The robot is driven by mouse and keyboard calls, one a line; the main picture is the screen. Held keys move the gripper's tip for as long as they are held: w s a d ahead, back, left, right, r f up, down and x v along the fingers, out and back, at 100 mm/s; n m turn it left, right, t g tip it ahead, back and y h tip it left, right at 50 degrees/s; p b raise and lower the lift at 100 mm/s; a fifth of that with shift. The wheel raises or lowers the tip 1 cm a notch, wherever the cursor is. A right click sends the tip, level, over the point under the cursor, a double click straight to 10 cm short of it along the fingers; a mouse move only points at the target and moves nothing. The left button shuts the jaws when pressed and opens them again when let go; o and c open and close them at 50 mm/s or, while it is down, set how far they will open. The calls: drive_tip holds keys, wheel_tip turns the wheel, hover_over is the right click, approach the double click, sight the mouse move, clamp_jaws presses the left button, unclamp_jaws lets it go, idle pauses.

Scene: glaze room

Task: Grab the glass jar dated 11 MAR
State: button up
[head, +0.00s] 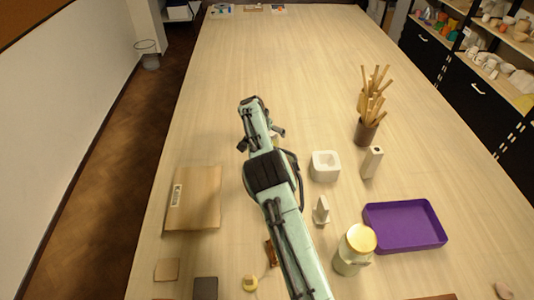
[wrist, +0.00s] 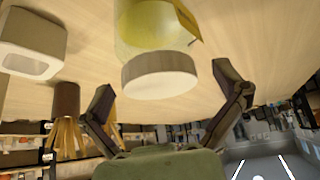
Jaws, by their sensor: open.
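In the wrist view, which shows things upside down, a glass jar (wrist: 150,30) with yellow contents and a pale round lid (wrist: 160,76) stands on the table. My gripper (wrist: 163,78) is open, its two fingers apart on either side of the lid, with nothing gripped. A yellow edge shows on the jar's side; no date is readable. I cannot pick this jar out in the head view, where my arm covers part of the table. Another jar (head: 350,262), greenish with a gold-tan lid, stands at the lower right of the head view; no date is readable there either.
A white square pot (head: 325,172) and a brown cup (head: 366,133) of wooden tools stand right of my arm. The far table is mostly clear.

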drive_tip(key=c, duration=1.4)
drive_tip(key=shift+o, duration=0.2)
